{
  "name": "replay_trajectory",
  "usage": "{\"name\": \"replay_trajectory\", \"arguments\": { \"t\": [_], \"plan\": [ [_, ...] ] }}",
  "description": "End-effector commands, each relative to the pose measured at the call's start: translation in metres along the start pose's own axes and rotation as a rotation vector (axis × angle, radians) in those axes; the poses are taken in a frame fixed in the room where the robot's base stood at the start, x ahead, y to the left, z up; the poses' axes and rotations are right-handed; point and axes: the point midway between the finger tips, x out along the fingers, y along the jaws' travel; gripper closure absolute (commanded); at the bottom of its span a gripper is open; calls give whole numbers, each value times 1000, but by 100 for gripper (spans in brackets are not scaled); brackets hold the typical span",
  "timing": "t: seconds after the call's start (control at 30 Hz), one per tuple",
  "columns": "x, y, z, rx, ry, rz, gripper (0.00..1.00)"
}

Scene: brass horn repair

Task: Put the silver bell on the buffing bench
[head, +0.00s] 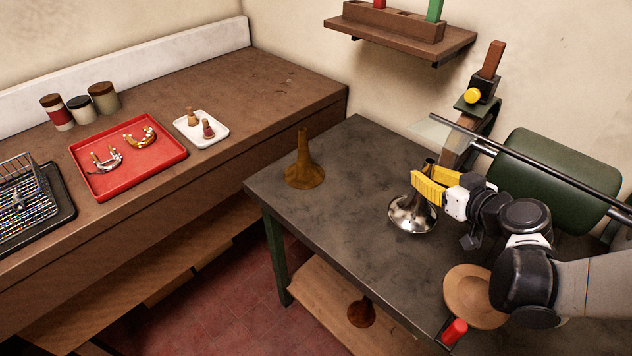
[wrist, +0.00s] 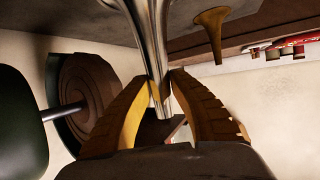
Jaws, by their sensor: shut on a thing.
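The silver bell (head: 412,216) is upright, flare down, over the dark-topped bench (head: 345,165) with green legs. Its flare is at or very close to the top; I cannot tell whether it touches. My gripper (head: 430,186) is shut on the bell's narrow stem from the right, its yellow fingers on either side. The wrist view appears upside down; there the silver stem (wrist: 150,40) runs between the fingers (wrist: 160,78). A buffing wheel (wrist: 88,95) shows at the left of that view; the head view hides most of it.
A brown brass bell (head: 304,170) stands on the bench's left part; another (head: 361,312) is on the lower shelf. A green machine (head: 555,180), a clear shield (head: 440,130), a wooden disc (head: 470,290) and a red button (head: 455,331) crowd the right. The bench's middle left is clear.

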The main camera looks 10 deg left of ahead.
Motion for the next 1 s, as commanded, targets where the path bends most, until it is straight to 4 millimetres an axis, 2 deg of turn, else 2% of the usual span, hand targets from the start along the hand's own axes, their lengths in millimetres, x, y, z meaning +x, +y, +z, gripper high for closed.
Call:
{"name": "replay_trajectory", "arguments": {
  "t": [0.1,0.3,0.43,0.53,0.67,1.0],
  "plan": [
    [3,-9,13,-45,4,-114,100],
    [-3,-28,26,-125,8,-310,100],
    [-8,-36,30,-159,11,-393,100],
    [-3,-44,28,-170,11,-421,100],
    [23,-59,19,-173,10,-428,100],
    [104,-101,-14,-172,9,-424,100]
  ]
}}
